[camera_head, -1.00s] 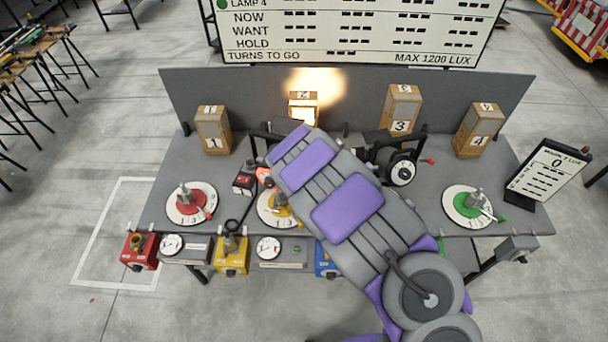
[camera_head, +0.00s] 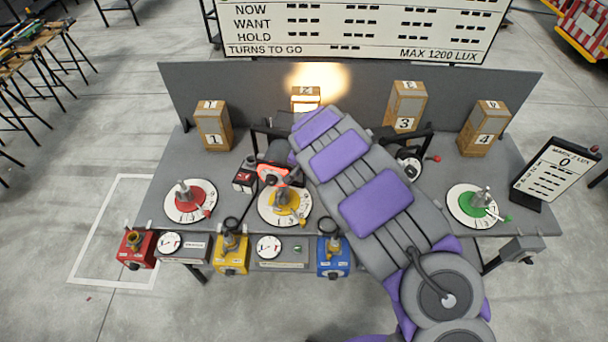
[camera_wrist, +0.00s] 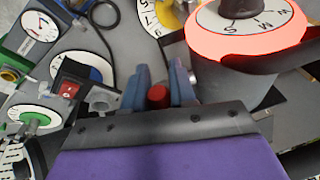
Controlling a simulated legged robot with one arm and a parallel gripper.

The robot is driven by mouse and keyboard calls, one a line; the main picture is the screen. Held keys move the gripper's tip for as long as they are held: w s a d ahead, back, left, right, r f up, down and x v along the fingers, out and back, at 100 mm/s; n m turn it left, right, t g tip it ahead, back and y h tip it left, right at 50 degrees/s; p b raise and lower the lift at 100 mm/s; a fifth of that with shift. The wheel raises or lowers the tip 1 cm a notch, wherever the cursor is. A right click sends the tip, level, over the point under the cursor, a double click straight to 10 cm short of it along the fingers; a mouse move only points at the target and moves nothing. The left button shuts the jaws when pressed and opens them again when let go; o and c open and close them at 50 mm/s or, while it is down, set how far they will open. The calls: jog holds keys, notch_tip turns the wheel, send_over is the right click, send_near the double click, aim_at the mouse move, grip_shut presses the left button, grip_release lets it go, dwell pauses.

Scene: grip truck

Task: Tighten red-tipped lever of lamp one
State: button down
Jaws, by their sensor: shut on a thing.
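In the wrist view, my gripper (camera_wrist: 158,92) is shut on a red-tipped lever (camera_wrist: 158,97). Its two blue-grey fingers are on either side of the red tip. Right of the fingers stands a grey drum with an orange-red rim (camera_wrist: 240,45) and a lettered dial on top. In the head view this orange-rimmed drum (camera_head: 272,176) is just left of my arm, which hides my gripper. A wooden box labelled 1 (camera_head: 212,130) stands at the back left of the table. Where the held lever joins is hidden.
Red (camera_head: 191,201), yellow (camera_head: 268,205) and green (camera_head: 470,206) dials with levers sit on the table. A second dark drum (camera_head: 408,168) with a red-tipped lever (camera_head: 433,158) is right of my arm. Red (camera_head: 138,250), yellow (camera_head: 232,258) and blue (camera_head: 333,260) boxes line the front.

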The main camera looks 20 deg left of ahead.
jog(key=shift+w+r, duration=0.2)
dwell(0.4)
jog(key=c, duration=1)
grip_release()
jog(key=shift+d, duration=0.15)
jog(key=shift+o, duration=0.2)
jog(key=b+v, duration=0.2)
jog(key=v, duration=1.5)
jog(key=shift+w+r+b, duration=0.2)
jog(key=shift+b, duration=0.2)
